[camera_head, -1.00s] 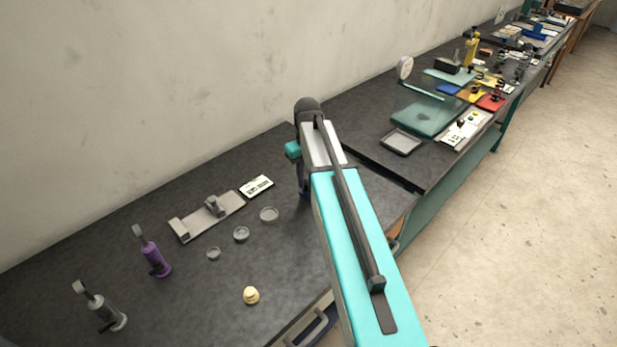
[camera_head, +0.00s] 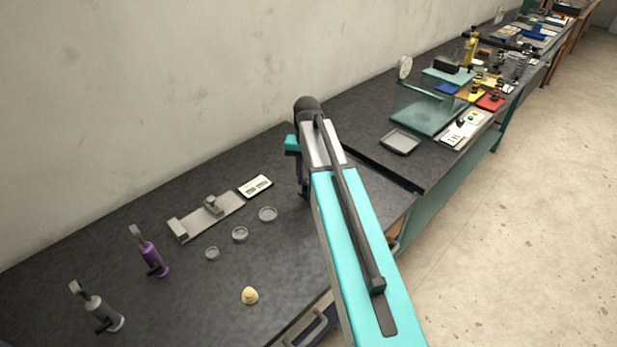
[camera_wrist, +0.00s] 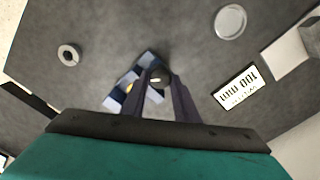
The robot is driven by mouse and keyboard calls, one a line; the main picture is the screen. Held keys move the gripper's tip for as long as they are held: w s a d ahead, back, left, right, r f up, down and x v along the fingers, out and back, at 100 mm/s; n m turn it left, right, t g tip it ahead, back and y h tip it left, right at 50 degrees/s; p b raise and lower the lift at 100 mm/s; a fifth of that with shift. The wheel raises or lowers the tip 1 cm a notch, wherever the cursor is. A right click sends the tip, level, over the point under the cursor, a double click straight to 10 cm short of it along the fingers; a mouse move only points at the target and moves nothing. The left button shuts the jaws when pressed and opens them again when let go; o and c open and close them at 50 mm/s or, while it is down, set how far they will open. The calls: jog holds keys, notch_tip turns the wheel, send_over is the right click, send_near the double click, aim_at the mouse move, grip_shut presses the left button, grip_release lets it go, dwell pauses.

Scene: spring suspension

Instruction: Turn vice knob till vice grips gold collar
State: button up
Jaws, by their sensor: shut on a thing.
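In the wrist view, a small blue-grey vice (camera_wrist: 122,97) stands on the dark bench just ahead of my gripper. A bit of the gold collar (camera_wrist: 129,87) shows at the vice, beside my left-hand finger. The dark round vice knob (camera_wrist: 160,76) lies between my fingertips. My gripper (camera_wrist: 158,84) is shut on the knob, and its fingers cover part of the vice. I cannot tell whether the jaws touch the collar. In the head view my arm hides the vice, the knob and the collar.
A grey ring (camera_wrist: 69,55), a round grey dish (camera_wrist: 230,20) and a white printed card (camera_wrist: 238,87) lie around the vice. In the head view, a purple stand (camera_head: 149,255), a grey stand (camera_head: 98,308) and a yellow piece (camera_head: 249,296) stand farther left.

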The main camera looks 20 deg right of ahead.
aim_at(307, 181)
jog(key=m, duration=0.5)
jog(key=shift+m, duration=0.3)
jog(key=shift+a+m+b, duration=0.1)
jog(key=shift+m+b, duration=0.2)
jog(key=shift+m, duration=2)
jog(key=shift+w+r, duration=0.1)
jog(key=o, duration=1.1)
jog(key=shift+c, duration=0.2)
notch_tip(307, 181, up, 14)
jog(key=b, duration=0.3)
